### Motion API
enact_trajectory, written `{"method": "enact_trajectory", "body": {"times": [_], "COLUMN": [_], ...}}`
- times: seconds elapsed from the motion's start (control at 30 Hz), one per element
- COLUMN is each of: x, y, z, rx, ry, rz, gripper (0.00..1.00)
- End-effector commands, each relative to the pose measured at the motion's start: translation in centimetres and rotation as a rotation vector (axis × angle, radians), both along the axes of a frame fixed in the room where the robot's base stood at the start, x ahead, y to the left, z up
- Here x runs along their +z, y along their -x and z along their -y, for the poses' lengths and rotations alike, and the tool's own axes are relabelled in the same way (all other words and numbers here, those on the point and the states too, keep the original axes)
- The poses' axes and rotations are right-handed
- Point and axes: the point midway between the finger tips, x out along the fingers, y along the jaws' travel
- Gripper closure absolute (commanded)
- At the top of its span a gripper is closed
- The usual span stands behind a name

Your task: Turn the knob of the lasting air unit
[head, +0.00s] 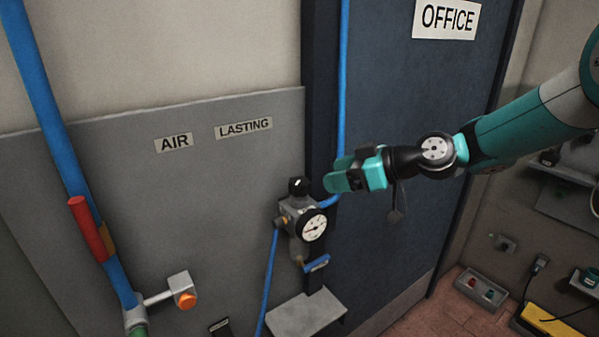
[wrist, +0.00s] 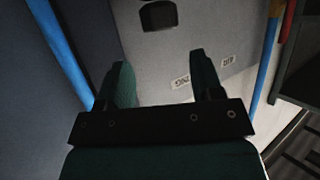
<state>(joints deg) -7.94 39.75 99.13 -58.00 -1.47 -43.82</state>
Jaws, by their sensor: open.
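The lasting air unit (head: 299,220) is mounted at the right edge of the grey panel, with a round white gauge on its front. Its black knob (head: 299,187) sits on top and has a small white mark. My gripper (head: 340,180) is to the right of the knob, apart from it, with open, empty jaws. In the wrist view the two fingers of my gripper (wrist: 164,72) are spread. A dark block (wrist: 158,15) shows beyond them at the top edge; I cannot tell for sure that it is the knob.
A blue hose (head: 344,80) runs down close behind my gripper to the unit. A blue lever (head: 317,263) and a grey shelf (head: 306,315) are below the unit. A thick blue pipe (head: 45,100) with a red handle (head: 90,228) stands at left. The panel between is mostly clear.

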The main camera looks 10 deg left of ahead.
Motion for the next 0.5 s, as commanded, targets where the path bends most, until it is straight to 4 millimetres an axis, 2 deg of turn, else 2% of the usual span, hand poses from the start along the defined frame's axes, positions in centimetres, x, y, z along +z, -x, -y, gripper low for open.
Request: {"method": "enact_trajectory", "body": {"times": [0.03, 0.23, 0.5], "x": [0.0, -1.7, -3.2], "y": [-0.1, -1.3, -2.1], "z": [-1.2, -5.1, -7.9], "rx": [0.004, 0.003, 0.001], "ry": [0.000, 0.000, 0.000], "rz": [-0.003, -0.004, -0.003], "gripper": [0.40, 0.40, 0.40]}}
